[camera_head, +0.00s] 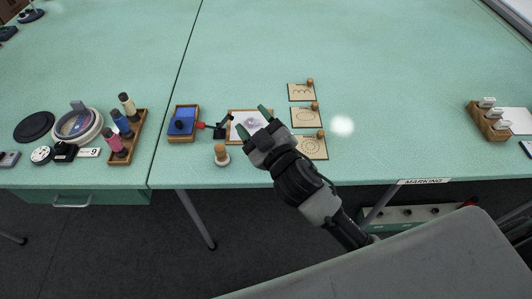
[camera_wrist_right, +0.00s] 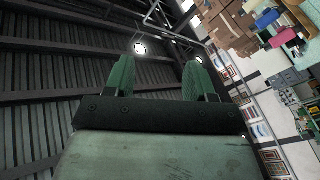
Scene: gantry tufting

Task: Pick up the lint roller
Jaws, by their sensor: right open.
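No thing is clearly recognizable as a lint roller. A small tool with a red end (camera_head: 201,125) and a dark head (camera_head: 221,129) lies between the blue pad tray and the framed sheet; it is too small to tell if it is the roller. My right gripper (camera_head: 252,120) is open and empty, over the framed white sheet (camera_head: 240,121) and partly hiding it. In the right wrist view its two green fingers (camera_wrist_right: 160,78) stand apart with nothing between them. My left gripper is not in view.
A wooden tray with a blue pad (camera_head: 183,122), a knobbed stamp (camera_head: 221,154) and patterned cards (camera_head: 303,117) lie around the gripper. Bottles (camera_head: 122,125) and a round dish (camera_head: 77,125) stand left, a wooden rack (camera_head: 488,122) right. The green table's far area (camera_head: 330,40) is clear.

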